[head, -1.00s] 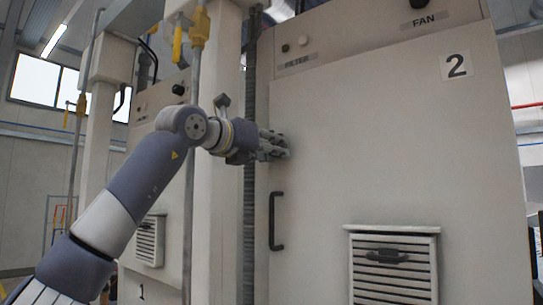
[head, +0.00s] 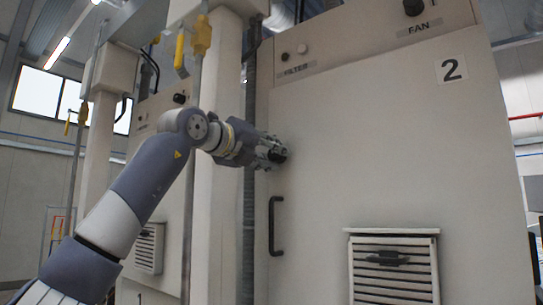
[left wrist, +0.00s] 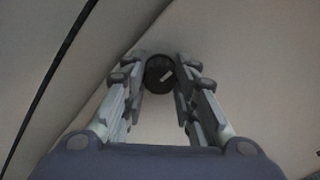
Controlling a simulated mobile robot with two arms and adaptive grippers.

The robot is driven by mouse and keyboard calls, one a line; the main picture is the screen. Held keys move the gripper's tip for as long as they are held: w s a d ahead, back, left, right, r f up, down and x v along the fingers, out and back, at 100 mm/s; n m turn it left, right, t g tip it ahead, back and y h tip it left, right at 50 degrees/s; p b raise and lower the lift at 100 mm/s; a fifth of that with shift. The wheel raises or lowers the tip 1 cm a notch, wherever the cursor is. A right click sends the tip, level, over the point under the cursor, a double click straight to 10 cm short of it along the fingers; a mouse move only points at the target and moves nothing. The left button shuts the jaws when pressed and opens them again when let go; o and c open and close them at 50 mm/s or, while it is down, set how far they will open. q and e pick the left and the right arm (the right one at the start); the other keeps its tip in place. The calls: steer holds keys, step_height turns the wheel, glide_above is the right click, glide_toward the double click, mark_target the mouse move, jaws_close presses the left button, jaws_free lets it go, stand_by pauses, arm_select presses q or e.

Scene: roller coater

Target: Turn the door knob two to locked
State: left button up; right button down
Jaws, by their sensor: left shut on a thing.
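The door of cabinet 2 (head: 370,150) is a tall beige panel and looks closed. Its round black knob (head: 281,156) is near the door's left edge, above the black handle, and is partly hidden by my fingers. In the left wrist view the knob (left wrist: 160,72) sits between the fingertips, with a short pale mark slanting across its face. My left gripper (head: 272,151) is shut on this knob, one finger on each side; it also shows in the left wrist view (left wrist: 160,86). My right gripper is not in view.
A black bar handle (head: 276,226) is below the knob. A louvred vent (head: 392,268) is lower right. A FAN knob (head: 413,7) and FILTER buttons (head: 302,49) sit above the door. A pale column (head: 217,215) and dark ribbed hose (head: 249,220) stand left of the door.

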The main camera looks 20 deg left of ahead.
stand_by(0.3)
arm_select(q)
steer(key=o, duration=1.1)
steer(key=shift+s, duration=0.1)
steer(key=v, duration=1.2)
